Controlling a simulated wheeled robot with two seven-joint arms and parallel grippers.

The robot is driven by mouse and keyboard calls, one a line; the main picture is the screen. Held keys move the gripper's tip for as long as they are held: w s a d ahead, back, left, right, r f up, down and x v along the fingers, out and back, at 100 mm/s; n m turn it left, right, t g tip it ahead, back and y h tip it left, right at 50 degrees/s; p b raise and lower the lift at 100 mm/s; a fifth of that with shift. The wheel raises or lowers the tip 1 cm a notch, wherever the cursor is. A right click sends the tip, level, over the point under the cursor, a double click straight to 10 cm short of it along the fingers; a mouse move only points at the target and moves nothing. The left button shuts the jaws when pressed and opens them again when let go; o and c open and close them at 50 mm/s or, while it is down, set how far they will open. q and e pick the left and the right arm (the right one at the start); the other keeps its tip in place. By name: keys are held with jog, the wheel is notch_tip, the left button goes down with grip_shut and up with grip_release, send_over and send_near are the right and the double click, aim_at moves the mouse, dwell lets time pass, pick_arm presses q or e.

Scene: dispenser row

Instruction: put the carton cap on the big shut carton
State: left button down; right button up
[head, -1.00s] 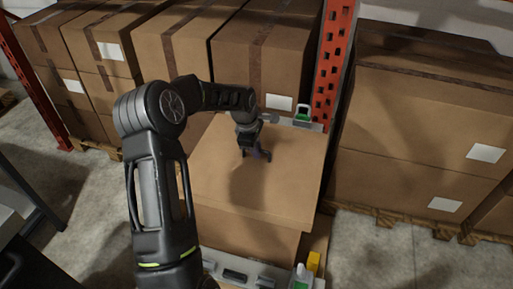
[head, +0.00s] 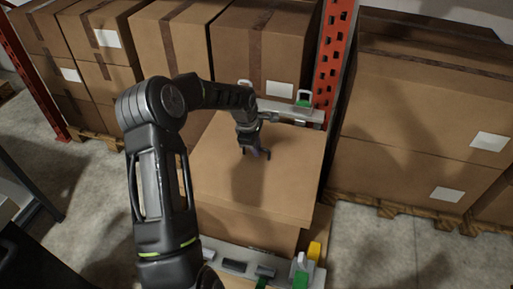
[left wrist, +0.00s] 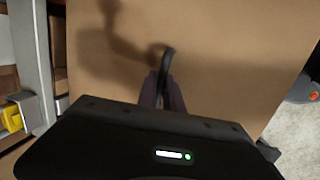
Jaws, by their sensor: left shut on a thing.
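The carton cap (head: 222,180) is a wide, flat brown lid with a dark handle (left wrist: 168,62) standing on its top. My left gripper (head: 254,154) points down over the cap's middle and is shut on that handle. The big shut carton (head: 245,229) is under the cap, with only part of its brown front side showing. The cap's edge juts out past the carton at the front right. Its top is hidden, so I cannot tell whether the cap rests on it or hangs just above. My right gripper is out of view.
A grey rail (head: 285,108) with a green-and-white part runs behind the cap. Another rail (head: 240,259) with grey, green and yellow parts lies in front. An orange rack post (head: 332,60) stands at the back right. Stacked cartons (head: 420,110) fill the right and back.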

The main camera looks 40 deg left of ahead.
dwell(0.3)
pick_arm(q)
jog(key=c, duration=1.4)
grip_release()
jog(key=b+v, duration=0.1)
jog(key=v, duration=0.7)
